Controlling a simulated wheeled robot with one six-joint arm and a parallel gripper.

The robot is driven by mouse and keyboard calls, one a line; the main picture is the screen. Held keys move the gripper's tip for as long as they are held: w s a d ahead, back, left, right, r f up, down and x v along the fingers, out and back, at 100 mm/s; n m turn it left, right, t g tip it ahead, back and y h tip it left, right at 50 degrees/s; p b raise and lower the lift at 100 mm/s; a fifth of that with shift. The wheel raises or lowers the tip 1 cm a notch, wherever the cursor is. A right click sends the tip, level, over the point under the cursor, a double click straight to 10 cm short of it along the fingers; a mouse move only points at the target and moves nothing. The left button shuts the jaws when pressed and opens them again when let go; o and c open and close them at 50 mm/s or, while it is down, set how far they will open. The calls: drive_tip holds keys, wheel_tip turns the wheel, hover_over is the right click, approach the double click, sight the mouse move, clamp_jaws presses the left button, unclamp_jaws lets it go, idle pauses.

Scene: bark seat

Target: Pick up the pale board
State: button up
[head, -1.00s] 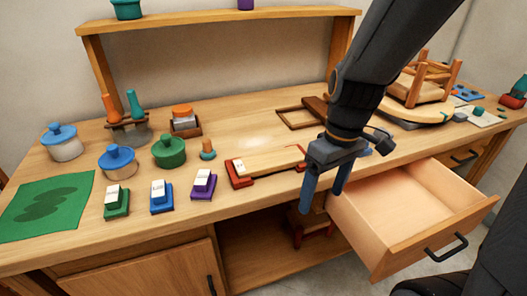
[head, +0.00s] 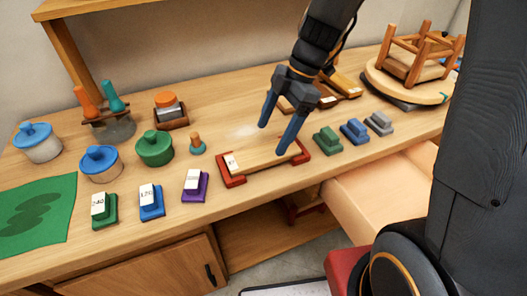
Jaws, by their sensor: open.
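The pale board (head: 258,154) lies flat on the workbench. Its ends sit in red end pieces (head: 233,181), and a small white label shows near its left end. My gripper (head: 278,133) is open and empty, its two blue fingers pointing down over the right part of the board. In this view the fingers overlap the board. I cannot tell whether they touch it or hang above it.
Green, blue and grey blocks (head: 354,131) stand right of the board. Labelled blocks (head: 152,202) and lidded pots (head: 155,148) stand left. An upturned stool (head: 418,55) sits on a round board at the back right. An open drawer (head: 375,195) juts out in front.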

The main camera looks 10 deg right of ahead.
sight(263, 153)
drive_tip(key=shift+p+x, duration=1)
drive_tip(key=shift+x, duration=2)
drive_tip(key=shift+w+d, duration=0.1)
drive_tip(key=c, duration=1.3)
